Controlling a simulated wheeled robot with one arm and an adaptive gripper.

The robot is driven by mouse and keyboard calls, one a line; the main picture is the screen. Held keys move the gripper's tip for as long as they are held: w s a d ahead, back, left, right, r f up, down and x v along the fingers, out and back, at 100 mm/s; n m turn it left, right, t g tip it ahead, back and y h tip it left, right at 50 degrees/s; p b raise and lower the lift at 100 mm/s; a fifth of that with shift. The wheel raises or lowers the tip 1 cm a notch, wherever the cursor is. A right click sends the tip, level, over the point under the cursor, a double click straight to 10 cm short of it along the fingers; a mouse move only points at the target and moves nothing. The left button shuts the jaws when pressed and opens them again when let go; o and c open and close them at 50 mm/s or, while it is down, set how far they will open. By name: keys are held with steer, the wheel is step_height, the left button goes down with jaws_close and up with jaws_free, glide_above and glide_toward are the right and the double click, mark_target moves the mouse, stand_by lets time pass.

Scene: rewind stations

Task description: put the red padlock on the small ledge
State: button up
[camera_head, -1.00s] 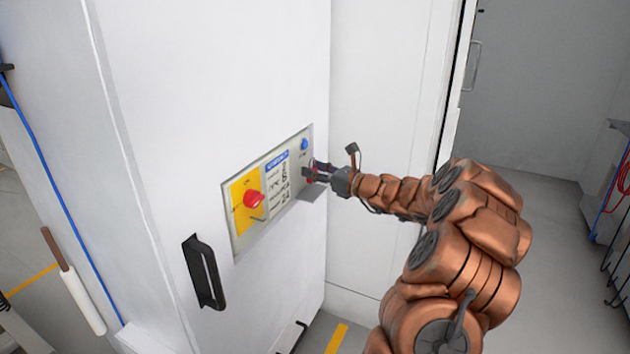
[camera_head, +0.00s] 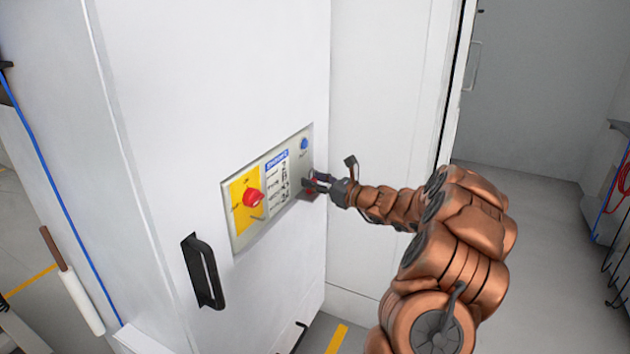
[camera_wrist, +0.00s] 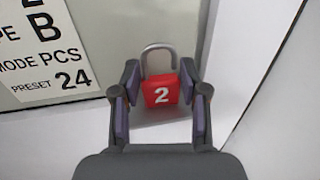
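The red padlock (camera_wrist: 161,92) has a white number 2 and a grey shackle that points up. In the wrist view it is upright between the fingers of my gripper (camera_wrist: 160,85). The padlock is at the ledge, largely hidden by the fingers in the head view. I cannot tell whether its base touches the ledge.
The control panel (camera_head: 237,240) on the white cabinet carries a red knob (camera_head: 253,199), a blue button (camera_head: 304,144) and a printed label (camera_head: 277,185). A black handle (camera_head: 203,272) sticks out below left. A white wall stands close on the right of my gripper.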

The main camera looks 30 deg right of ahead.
steer(key=o, duration=0.4)
steer(key=shift+c, duration=0.2)
steer(key=shift+r, duration=0.15)
steer(key=shift+s+d+r, duration=0.1)
steer(key=shift+s, duration=0.1)
steer(key=v, duration=1.1)
steer(key=shift+s+p, duration=0.3)
steer(key=shift+p, duration=0.1)
steer(key=shift+d, duration=0.1)
